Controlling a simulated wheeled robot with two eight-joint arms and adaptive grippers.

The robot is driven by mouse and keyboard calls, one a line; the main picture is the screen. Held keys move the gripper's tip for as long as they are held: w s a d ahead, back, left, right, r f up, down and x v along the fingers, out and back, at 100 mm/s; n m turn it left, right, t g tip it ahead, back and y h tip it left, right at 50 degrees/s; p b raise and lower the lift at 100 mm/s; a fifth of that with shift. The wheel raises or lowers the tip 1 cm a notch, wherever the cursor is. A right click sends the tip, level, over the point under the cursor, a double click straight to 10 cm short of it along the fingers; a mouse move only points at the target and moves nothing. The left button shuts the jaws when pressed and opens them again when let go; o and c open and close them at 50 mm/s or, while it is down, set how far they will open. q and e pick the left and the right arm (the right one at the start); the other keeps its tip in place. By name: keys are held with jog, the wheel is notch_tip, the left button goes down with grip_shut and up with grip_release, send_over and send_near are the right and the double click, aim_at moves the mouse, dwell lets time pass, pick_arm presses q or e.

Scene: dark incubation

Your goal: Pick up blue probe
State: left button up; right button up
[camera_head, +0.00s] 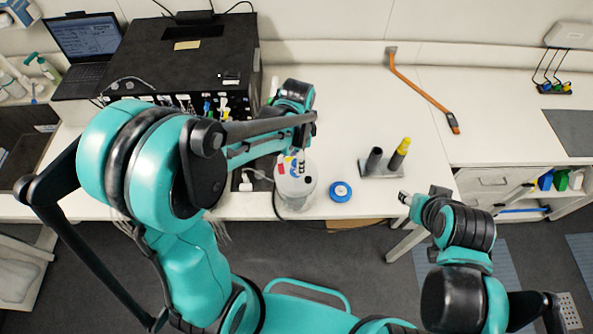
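No blue probe can be made out for certain. A small blue piece (207,107) shows among coloured bits at the front of the black box, too small to identify. A grey stand (381,171) on the bench has two dark upright holders; the right one carries a yellow-topped piece (404,146), and the left one (373,160) shows no coloured top. My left arm reaches over the bench in front of the black box, and its gripper is hidden behind the arm. My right arm's end (404,198) is by the bench's front edge, below right of the stand; its fingers cannot be made out.
A blue disc (340,191) with a white centre and a clear container (295,186) stand near the front edge. The black box (180,55) and a laptop (84,50) are at the back left.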

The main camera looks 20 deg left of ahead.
pick_arm(q)
jog(key=f, duration=0.2)
jog(key=shift+w+a+f, duration=0.15)
jog(key=shift+w+f, duration=0.1)
jog(key=shift+f, duration=0.05)
jog(key=shift+s+f, duration=0.15)
jog(key=shift+s, duration=0.15)
grip_shut()
